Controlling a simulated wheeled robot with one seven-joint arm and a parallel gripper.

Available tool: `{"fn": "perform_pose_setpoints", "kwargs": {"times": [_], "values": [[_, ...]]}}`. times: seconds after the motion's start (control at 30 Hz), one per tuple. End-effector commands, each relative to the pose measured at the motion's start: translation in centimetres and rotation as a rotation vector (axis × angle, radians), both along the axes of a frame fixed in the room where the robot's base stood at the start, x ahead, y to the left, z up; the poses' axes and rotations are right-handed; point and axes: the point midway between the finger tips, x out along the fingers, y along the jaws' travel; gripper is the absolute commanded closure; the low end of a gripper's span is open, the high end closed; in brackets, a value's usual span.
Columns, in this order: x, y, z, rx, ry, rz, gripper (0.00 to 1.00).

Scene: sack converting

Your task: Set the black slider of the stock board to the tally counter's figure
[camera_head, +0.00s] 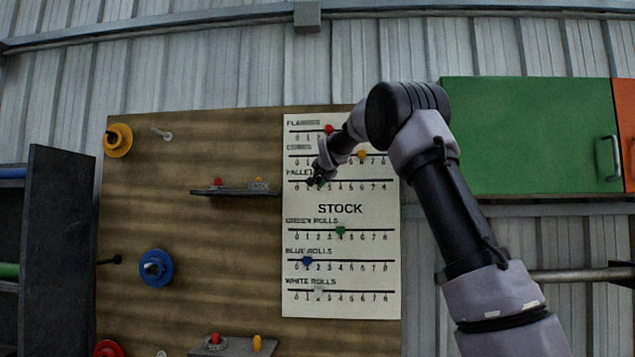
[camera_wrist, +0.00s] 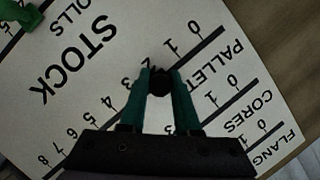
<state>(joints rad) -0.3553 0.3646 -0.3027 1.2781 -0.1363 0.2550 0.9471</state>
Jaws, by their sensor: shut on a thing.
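The stock board (camera_head: 341,300) is a white sheet with several numbered slider rows. The black slider (camera_wrist: 160,84) sits on the pallet row, at about figure 2; its exact mark is partly covered. My gripper (camera_wrist: 160,88) is shut on the black slider, with one teal finger on each side of the knob. In the head view my gripper (camera_head: 317,181) is at the left part of the pallet row, and the slider is mostly hidden there. I cannot make out the tally counter in either view.
Red (camera_head: 329,128), yellow (camera_head: 362,154), green (camera_head: 340,231) and blue (camera_head: 307,260) sliders sit on other rows. A small dark shelf (camera_head: 235,192) is left of the board. A green cabinet (camera_head: 530,135) hangs at the right. A dark rack (camera_head: 57,250) stands far left.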

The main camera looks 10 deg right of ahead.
Motion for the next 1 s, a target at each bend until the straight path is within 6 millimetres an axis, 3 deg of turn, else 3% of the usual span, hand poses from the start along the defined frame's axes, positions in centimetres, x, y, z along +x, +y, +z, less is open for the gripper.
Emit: {"fn": "perform_pose_setpoints", "kwargs": {"times": [0.1,0.27,0.6,0.63,0.7,1.0], "values": [[-0.4,-1.9,0.0,0.002,0.002,-0.006,1.00],[-0.9,-3.4,0.0,0.002,0.001,-0.004,1.00],[-0.9,-3.5,0.0,-0.001,0.001,-0.001,1.00],[-0.9,-3.5,0.0,-0.001,0.001,-0.001,0.58],[-0.9,-3.5,0.0,-0.001,0.001,-0.001,0.39],[-1.0,-3.5,0.0,0.000,0.000,-0.001,0.39]]}}
